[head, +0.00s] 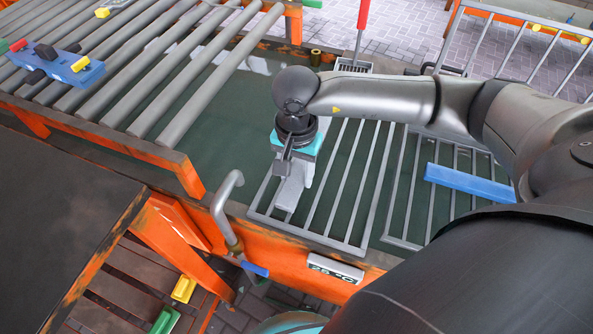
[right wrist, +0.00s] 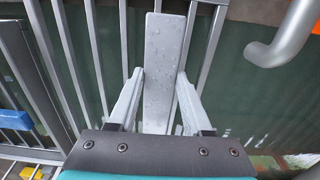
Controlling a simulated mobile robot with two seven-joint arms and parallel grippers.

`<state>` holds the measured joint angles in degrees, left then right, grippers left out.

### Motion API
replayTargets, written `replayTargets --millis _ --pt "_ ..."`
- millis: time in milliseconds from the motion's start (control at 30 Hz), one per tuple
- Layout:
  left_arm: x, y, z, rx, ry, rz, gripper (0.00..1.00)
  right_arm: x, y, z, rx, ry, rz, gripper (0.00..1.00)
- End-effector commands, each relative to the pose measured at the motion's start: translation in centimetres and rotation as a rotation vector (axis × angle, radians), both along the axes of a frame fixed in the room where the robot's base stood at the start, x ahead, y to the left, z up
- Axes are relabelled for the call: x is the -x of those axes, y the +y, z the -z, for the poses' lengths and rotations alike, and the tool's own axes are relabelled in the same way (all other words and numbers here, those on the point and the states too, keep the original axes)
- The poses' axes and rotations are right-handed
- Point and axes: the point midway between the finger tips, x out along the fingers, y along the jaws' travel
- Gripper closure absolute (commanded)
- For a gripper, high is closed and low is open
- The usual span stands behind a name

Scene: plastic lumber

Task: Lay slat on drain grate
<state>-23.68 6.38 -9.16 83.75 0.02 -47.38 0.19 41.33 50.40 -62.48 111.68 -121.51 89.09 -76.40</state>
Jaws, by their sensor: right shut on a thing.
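A light grey slat (head: 294,192) with water drops lies along the left drain grate (head: 306,233), roughly in line with its bars. My right gripper (head: 288,163) points down over the grate and is shut on the slat. In the right wrist view the slat (right wrist: 165,60) sits between the two fingers (right wrist: 160,80), with grate bars on both sides. Whether the slat touches the bars or hovers just above them I cannot tell. A blue slat (head: 470,183) lies across the right grate (head: 405,243). My left gripper is out of view.
A bent grey pipe handle (head: 226,195) stands just left of the grate. A roller conveyor (head: 170,105) fills the upper left, with a blue block (head: 75,68) on it. Dark green water surface shows below the grates. A temperature display (head: 335,268) is on the orange front edge.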

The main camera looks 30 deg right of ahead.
Motion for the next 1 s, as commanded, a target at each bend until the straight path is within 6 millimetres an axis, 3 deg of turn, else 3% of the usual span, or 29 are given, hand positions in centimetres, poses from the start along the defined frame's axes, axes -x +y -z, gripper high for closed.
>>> replayTargets --millis 800,833,1000 --pt "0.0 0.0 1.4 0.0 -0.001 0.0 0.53 0.0 0.0 1.4 0.0 -0.001 0.0 1.0" --pt "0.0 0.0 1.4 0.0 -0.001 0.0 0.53 0.0 0.0 1.4 0.0 -0.001 0.0 0.48" --pt "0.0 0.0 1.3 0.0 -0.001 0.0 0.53 0.0 0.0 1.3 0.0 -0.001 0.0 0.29"
